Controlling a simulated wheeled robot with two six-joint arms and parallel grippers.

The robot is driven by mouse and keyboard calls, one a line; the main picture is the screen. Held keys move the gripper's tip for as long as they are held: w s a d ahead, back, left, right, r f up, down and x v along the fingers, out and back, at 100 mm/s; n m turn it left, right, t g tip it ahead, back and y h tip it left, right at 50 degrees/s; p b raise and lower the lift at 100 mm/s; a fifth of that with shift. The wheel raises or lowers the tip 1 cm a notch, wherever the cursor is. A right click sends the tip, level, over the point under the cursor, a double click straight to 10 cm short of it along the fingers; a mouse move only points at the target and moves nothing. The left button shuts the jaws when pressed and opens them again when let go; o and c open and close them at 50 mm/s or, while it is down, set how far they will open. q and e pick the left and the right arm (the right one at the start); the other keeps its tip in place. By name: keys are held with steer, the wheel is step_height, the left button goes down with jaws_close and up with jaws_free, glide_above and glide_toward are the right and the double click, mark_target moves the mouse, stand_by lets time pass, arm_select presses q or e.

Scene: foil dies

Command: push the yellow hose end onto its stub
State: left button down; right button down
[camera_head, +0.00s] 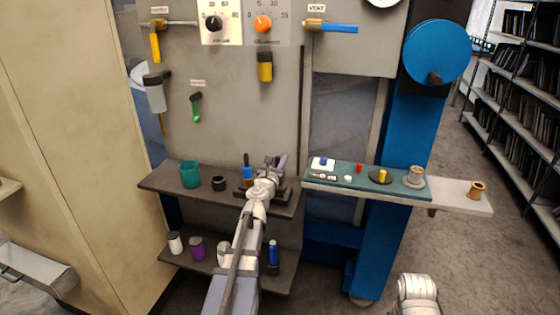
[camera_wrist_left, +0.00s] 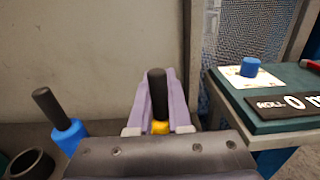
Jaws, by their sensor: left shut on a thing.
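My left gripper (camera_head: 277,168) is at the back of the upper shelf; it also shows in the left wrist view (camera_wrist_left: 157,98). Its lavender fingers are shut on an upright piece with a black shaft and a yellow lower part (camera_wrist_left: 159,127), which looks like the yellow hose end. The dark gripper body hides its lower end. In the head view the fingers hide it. I cannot tell which part is its stub. A yellow cylinder with a dark top (camera_head: 265,66) is on the grey panel. A short yellow peg (camera_head: 382,175) stands on a black disc. My right gripper is not in view.
A blue piece with a black shaft (camera_wrist_left: 66,130) stands left of the gripper, near a black ring (camera_head: 219,183) and green cup (camera_head: 190,174). A green mat (camera_head: 345,182) on the right shelf holds small parts. Valve handles hang above; a blue post (camera_head: 395,200) stands right.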

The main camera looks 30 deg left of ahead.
arm_select(q)
steer(key=shift+f+b, duration=0.4)
steer(key=shift+f, duration=0.05)
steer(key=c, duration=0.8)
jaws_free()
steer(key=shift+o, duration=0.2)
steer(key=shift+s, duration=0.1)
steer(key=v, duration=0.7)
steer(key=shift+s, duration=0.3)
steer(key=shift+d, duration=0.1)
